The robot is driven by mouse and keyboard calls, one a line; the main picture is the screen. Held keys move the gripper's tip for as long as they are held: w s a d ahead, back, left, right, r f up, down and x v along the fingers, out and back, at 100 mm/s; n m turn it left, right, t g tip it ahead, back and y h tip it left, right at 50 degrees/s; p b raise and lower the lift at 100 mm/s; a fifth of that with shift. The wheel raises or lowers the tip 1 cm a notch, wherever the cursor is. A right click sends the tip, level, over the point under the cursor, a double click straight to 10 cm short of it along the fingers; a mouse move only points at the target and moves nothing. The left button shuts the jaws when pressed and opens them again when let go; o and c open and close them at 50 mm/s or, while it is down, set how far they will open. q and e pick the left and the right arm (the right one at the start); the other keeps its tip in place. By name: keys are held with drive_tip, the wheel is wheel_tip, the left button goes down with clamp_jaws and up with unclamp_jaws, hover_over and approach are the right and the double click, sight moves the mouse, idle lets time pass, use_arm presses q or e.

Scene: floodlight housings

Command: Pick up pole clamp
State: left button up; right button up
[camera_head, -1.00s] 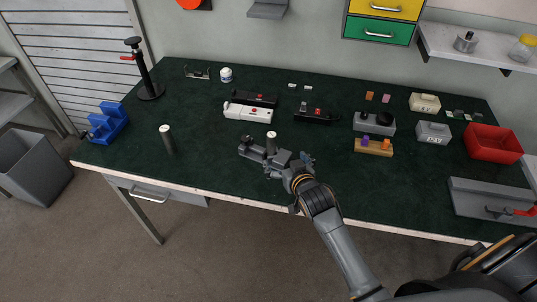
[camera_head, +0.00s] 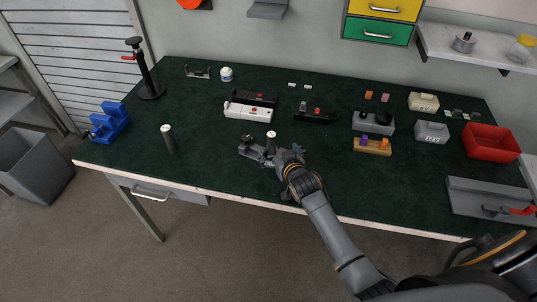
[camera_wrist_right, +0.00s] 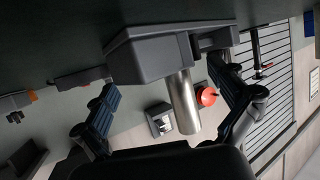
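The pole clamp appears to be the dark grey block with an upright metal cylinder; its grey body (camera_head: 252,150) lies near the front middle of the table. In the right wrist view, the grey block (camera_wrist_right: 150,58) shows large and upside down, with the cylinder (camera_wrist_right: 183,90) standing out from it between the two fingers. My right gripper (camera_head: 284,154) is at the clamp's right side. Its fingers (camera_wrist_right: 172,105) are spread wide on either side of the cylinder, with gaps visible. Contact is not clear. My left gripper is not in view.
A dark post (camera_head: 168,140) stands to the left. White and black housings (camera_head: 247,112) lie behind the clamp. The front table strip left of the clamp is clear.

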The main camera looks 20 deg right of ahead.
drive_tip(key=shift+s, duration=0.1)
drive_tip(key=c, duration=1.1)
drive_tip(key=shift+r, duration=0.1)
